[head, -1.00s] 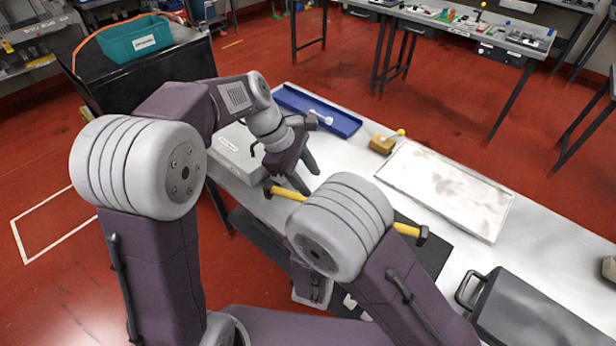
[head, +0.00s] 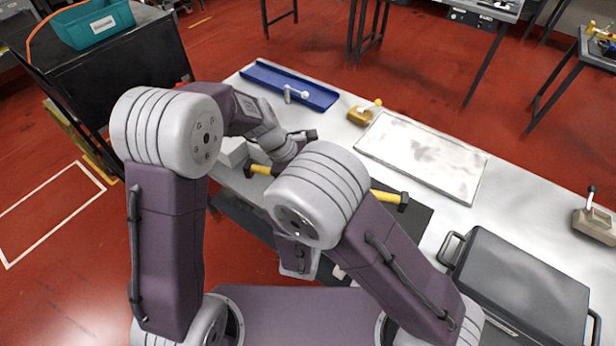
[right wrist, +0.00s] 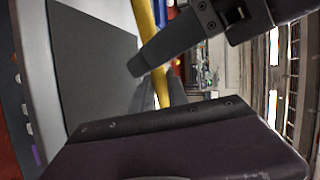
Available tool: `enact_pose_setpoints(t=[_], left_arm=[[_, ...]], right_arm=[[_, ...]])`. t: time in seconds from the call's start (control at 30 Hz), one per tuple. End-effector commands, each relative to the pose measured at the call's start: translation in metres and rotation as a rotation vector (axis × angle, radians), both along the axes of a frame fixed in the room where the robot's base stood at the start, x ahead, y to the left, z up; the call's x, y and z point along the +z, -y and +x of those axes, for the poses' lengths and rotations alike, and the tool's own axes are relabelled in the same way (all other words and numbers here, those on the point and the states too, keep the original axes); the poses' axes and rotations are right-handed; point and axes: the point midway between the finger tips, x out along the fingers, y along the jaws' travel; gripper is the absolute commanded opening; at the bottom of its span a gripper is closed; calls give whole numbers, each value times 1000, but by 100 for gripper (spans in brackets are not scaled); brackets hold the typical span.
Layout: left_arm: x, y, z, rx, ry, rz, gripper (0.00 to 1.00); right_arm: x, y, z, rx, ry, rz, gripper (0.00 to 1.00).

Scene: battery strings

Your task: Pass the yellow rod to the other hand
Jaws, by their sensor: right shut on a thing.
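The yellow rod (head: 386,196) has dark ends and lies across the head view, its middle hidden behind my right arm. In the right wrist view the rod (right wrist: 146,25) runs down from the top to my right gripper (right wrist: 168,94), which is shut on it. My right gripper is hidden in the head view. In the right wrist view a dark finger of my left gripper (right wrist: 150,62) crosses in front of the rod. Whether it is closed there cannot be told.
A black mat (head: 418,216) lies below the rod.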

Motion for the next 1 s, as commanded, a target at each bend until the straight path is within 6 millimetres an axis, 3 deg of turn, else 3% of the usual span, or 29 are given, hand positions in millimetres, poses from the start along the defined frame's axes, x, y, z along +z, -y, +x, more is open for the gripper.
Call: enact_pose_setpoints(t=[0.07,0.2,1.0], left_arm=[[0,0,0,0,0,0,39],[0,0,0,0,0,0,0],[1,0,0,0,1,0,0]], right_arm=[[1,0,0,0,2,1,0],[1,0,0,0,2,1,0],[0,0,0,0,1,0,0]])
